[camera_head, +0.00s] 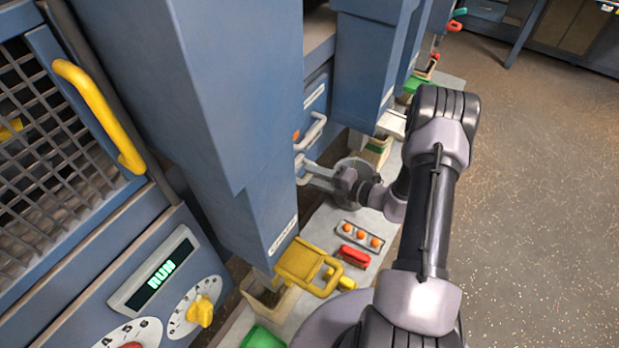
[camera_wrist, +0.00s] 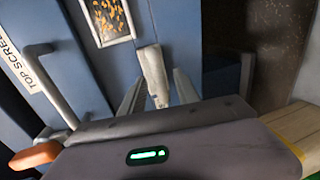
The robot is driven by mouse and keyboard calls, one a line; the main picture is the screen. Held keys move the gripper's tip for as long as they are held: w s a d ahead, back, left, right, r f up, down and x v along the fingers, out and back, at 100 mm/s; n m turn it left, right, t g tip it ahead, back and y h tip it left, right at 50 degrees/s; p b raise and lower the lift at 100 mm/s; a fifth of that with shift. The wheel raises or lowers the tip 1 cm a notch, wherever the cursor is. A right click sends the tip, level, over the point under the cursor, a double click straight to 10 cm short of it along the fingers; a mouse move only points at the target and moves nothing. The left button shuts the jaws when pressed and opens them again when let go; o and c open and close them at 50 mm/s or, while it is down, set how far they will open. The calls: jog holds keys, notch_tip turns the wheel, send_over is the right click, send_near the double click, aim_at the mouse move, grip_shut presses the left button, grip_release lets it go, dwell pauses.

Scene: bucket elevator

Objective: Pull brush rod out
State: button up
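My gripper (camera_head: 322,177) reaches left to the blue machine wall in the head view. In the wrist view my gripper (camera_wrist: 158,92) is open, its two fingers apart on either side of a pale grey bar-shaped handle (camera_wrist: 152,70). Gaps show between the bar and the fingers. I cannot tell for sure that this bar is the brush rod's handle. A second grey handle (camera_wrist: 45,80) stands to the left beside a label reading "TOP SCREEN". It also shows in the head view (camera_head: 312,131), just above my gripper. The inner end of any rod is hidden.
An orange knob (camera_head: 296,135) is near the handles. Below, the pale bench holds a tray with orange balls (camera_head: 360,235), a red-handled item (camera_head: 354,256) and a yellow gate with a loop handle (camera_head: 308,266). A blue chute (camera_head: 245,150) stands close left; open floor lies right.

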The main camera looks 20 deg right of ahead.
jog(key=shift+x, duration=1.05)
grip_shut()
dwell(0.6)
